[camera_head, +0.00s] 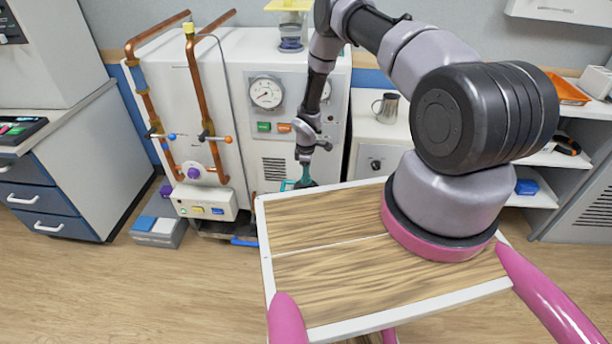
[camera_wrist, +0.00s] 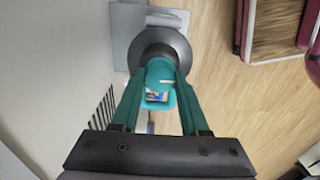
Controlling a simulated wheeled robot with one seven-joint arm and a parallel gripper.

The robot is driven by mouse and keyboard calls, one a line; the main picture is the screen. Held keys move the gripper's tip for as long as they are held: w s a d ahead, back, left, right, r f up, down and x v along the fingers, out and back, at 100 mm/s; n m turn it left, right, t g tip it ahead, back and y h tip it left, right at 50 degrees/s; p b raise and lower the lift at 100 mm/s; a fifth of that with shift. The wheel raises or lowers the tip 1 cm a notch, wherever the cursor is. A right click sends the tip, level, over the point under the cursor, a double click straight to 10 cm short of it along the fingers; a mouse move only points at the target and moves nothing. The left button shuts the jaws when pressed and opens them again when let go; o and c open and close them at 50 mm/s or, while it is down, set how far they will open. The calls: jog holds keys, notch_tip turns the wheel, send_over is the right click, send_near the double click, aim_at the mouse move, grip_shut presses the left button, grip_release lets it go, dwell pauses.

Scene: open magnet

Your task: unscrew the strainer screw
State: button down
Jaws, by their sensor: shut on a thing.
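My gripper (camera_head: 304,177) points down in front of the white cabinet, just behind the far edge of the wood-topped surface. In the head view, only a small dark part of this piece (camera_head: 306,184) shows below the fingers. I cannot tell whether it is still seated in something or free.
Copper pipes (camera_head: 198,85) with small valve handles run up the white cabinet (camera_head: 238,60) at left. A gauge (camera_head: 266,93) is on its front. A metal mug (camera_head: 386,107) stands on the right counter. The wood-topped surface (camera_head: 330,270) is bare in front.

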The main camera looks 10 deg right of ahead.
jog(key=shift+n, duration=1.1)
jog(key=shift+c, duration=2)
grip_release()
notch_tip(320, 180, up, 11)
jog(key=shift+f, duration=0.1)
